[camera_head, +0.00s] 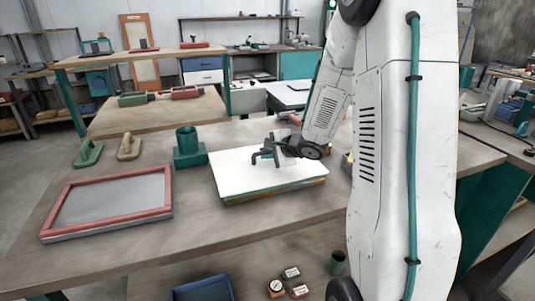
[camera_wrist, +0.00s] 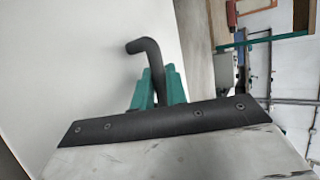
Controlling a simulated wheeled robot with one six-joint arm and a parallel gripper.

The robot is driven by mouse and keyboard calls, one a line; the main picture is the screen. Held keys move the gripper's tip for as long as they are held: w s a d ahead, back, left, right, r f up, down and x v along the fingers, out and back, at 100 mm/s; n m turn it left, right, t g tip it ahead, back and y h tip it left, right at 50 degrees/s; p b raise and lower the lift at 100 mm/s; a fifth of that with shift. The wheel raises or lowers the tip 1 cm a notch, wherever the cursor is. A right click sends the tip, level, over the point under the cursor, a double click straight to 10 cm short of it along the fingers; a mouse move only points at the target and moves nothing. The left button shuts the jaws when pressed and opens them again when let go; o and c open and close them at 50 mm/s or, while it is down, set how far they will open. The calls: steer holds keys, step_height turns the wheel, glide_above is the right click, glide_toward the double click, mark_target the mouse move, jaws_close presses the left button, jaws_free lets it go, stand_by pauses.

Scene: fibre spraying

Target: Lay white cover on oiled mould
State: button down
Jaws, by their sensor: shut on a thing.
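The white cover (camera_head: 240,178) is a flat white panel with a dark handle (camera_head: 262,156), over the middle of the workbench. Beneath it shows a block with brown and green edges (camera_head: 275,192), which looks like the mould; its top is hidden, and I cannot tell whether the cover touches it all round. My gripper (camera_head: 272,151) is shut on the cover's handle. In the wrist view, the black bent handle (camera_wrist: 146,48) stands between the green fingers (camera_wrist: 158,88), with the white cover (camera_wrist: 65,60) filling the left side.
A red-framed screen (camera_head: 110,205) lies left on the workbench (camera_head: 240,225). A green cup-shaped holder (camera_head: 188,148) stands just behind the cover's left side, with two hand tools (camera_head: 129,147) further left. A blue bin (camera_head: 202,290) is at the front below. Bench space before the cover is clear.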

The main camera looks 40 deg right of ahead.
steer(key=shift+f, duration=0.2)
steer(key=c, duration=1.4)
jaws_free()
steer(key=v, duration=1.1)
steer(key=shift+s+d+r, duration=0.1)
steer(key=shift+s+r, duration=0.1)
steer(key=shift+s, duration=0.05)
steer(key=s+a+r+n+g+h, duration=0.4)
steer(key=s+r+n+h, duration=0.2)
steer(key=r+n+h, duration=0.15)
steer(key=s+a+n+g+y, duration=0.5)
steer(key=s+a+n, duration=0.6)
steer(key=s+a, duration=0.5)
steer(key=s+g, duration=0.1)
steer(key=s, duration=0.2)
steer(key=shift+s+a, duration=0.15)
steer(key=shift+a, duration=0.2)
